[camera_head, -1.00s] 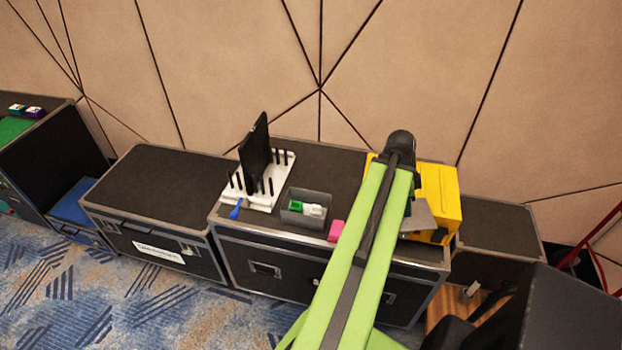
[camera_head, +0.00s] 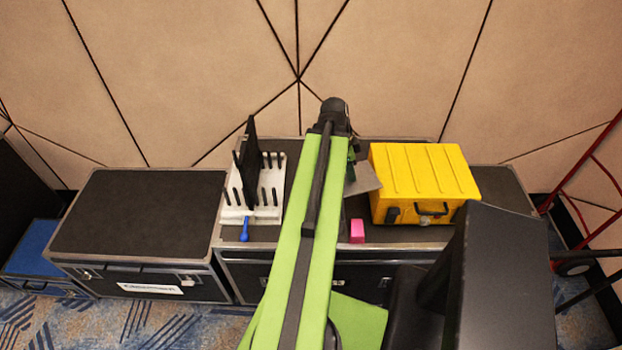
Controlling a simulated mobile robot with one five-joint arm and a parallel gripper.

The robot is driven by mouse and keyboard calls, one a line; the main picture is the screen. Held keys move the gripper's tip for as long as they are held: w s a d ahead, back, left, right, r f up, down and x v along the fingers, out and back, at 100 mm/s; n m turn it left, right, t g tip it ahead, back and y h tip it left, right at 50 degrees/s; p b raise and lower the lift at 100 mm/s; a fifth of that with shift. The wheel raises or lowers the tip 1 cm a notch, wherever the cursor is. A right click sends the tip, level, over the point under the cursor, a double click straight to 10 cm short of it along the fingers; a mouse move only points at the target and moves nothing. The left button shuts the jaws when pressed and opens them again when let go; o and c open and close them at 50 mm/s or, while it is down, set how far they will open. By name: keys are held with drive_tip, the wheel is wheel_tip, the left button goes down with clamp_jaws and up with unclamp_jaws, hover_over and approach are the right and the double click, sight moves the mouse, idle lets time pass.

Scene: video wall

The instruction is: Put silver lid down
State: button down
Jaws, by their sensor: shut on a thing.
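The silver lid (camera_head: 364,178) is a flat grey plate just left of the yellow case. My gripper (camera_head: 352,168) is mostly hidden behind my green arm; it is shut on the lid's left side. The lid appears held over the black case top (camera_head: 385,234); I cannot tell the gap beneath it.
The yellow case (camera_head: 424,178) stands right of the lid, and a pink block (camera_head: 357,231) lies in front of it. A white pegged rack (camera_head: 262,214) with a black panel (camera_head: 249,160) and a blue-handled tool (camera_head: 244,230) are at left. The left black case top (camera_head: 140,213) is clear.

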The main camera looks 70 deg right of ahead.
drive_tip(key=shift+w+d, duration=0.1)
drive_tip(key=w+d+r+p, duration=0.4)
drive_tip(key=w+d, duration=0.8)
drive_tip(key=w, duration=0.1)
drive_tip(key=shift+n, duration=0.5)
drive_tip(key=f+b, duration=0.8)
drive_tip(key=w+f+b, duration=0.1)
drive_tip(key=f+b, duration=0.6)
drive_tip(key=f, duration=0.1)
drive_tip(key=w+f+b, duration=0.1)
drive_tip(key=f+b, duration=0.6)
drive_tip(key=b, duration=0.1)
drive_tip(key=shift+w+a+f+b, duration=0.1)
drive_tip(key=shift+w+f+b, duration=0.05)
drive_tip(key=shift+f+b, duration=0.25)
drive_tip(key=shift+r+p, duration=0.25)
drive_tip(key=shift+p, duration=0.05)
drive_tip(key=shift+f, duration=0.25)
drive_tip(key=c, duration=1.2)
unclamp_jaws()
drive_tip(key=shift+r, duration=0.1)
drive_tip(key=shift+c, duration=0.2)
